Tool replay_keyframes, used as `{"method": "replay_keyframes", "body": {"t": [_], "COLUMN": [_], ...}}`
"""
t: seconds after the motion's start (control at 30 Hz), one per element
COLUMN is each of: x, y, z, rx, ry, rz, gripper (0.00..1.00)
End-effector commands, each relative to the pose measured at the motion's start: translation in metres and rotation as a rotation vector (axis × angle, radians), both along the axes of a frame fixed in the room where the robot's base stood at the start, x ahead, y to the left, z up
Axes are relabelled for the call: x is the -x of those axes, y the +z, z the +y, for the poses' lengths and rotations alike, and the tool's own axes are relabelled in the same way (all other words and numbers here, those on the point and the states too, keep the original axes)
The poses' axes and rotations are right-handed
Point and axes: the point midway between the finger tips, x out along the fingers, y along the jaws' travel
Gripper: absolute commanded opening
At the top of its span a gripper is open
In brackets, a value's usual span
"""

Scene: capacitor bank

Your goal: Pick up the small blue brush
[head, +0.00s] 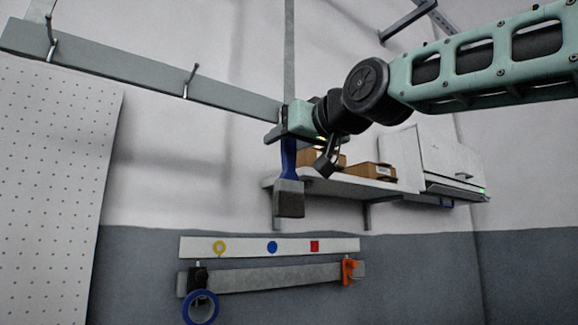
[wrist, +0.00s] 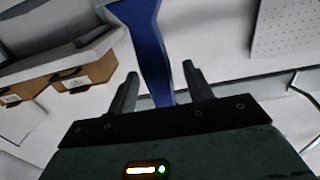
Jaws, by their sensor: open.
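The small blue brush (head: 289,158) hangs upright in the head view, with its blue handle up and its grey bristle end down. My gripper (head: 275,137) is at the upper end of the handle, which it partly hides. In the wrist view the blue handle (wrist: 150,48) lies in the gap between the two spread fingers of my gripper (wrist: 160,70). The fingers look open, with space on both sides of the handle.
A grey rail (head: 130,75) with hooks runs along the wall at upper left. A shelf (head: 350,187) with cardboard boxes (head: 371,171) is behind at right. Below, a lower rail (head: 265,278) carries a blue tape roll (head: 201,306) and an orange clamp (head: 349,270).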

Motion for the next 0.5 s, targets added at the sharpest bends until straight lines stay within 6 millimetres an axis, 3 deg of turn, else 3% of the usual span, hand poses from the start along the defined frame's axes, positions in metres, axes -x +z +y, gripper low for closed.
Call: {"method": "replay_keyframes", "body": {"t": [0.2,0.37,0.5], "x": [-0.0002,-0.0001,0.0001], "y": [-0.0003,-0.0003,0.0002], "z": [0.0003,0.0001,-0.0001], "rx": [-0.001,-0.001,-0.001], "ry": [0.0,0.0,0.0], "rz": [-0.001,-0.001,-0.001], "gripper": [0.48,0.04,0.03]}}
